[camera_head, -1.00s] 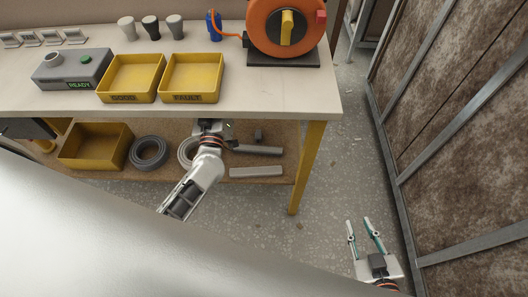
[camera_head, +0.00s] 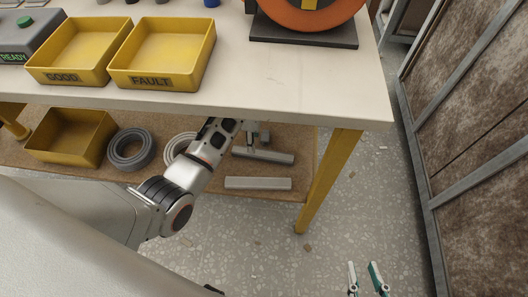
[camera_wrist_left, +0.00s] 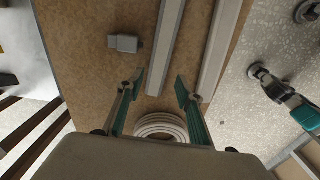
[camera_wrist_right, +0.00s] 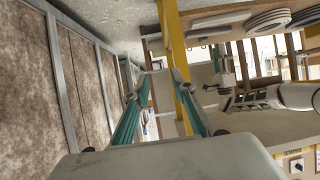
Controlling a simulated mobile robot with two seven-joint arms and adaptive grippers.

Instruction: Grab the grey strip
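Two grey strips lie on the lower shelf under the workbench. The rear strip (camera_head: 263,156) and the front strip (camera_head: 258,183) run side by side. In the left wrist view the rear strip (camera_wrist_left: 166,45) reaches down to between the fingertips, and the front strip (camera_wrist_left: 217,48) lies right of them. My left gripper (camera_wrist_left: 158,92) is open and empty above the shelf; the tabletop edge partly hides it in the head view. Whether its fingers are at strip height, I cannot tell. My right gripper (camera_head: 363,266) is open and empty over the floor; it also shows in the right wrist view (camera_wrist_right: 160,80).
A small grey block (camera_wrist_left: 124,43) lies beside the rear strip. A white coil (camera_head: 182,147), a dark grey coil (camera_head: 131,149) and a yellow bin (camera_head: 70,137) share the shelf. The tabletop (camera_head: 290,95) overhangs it; a yellow leg (camera_head: 328,182) stands at right.

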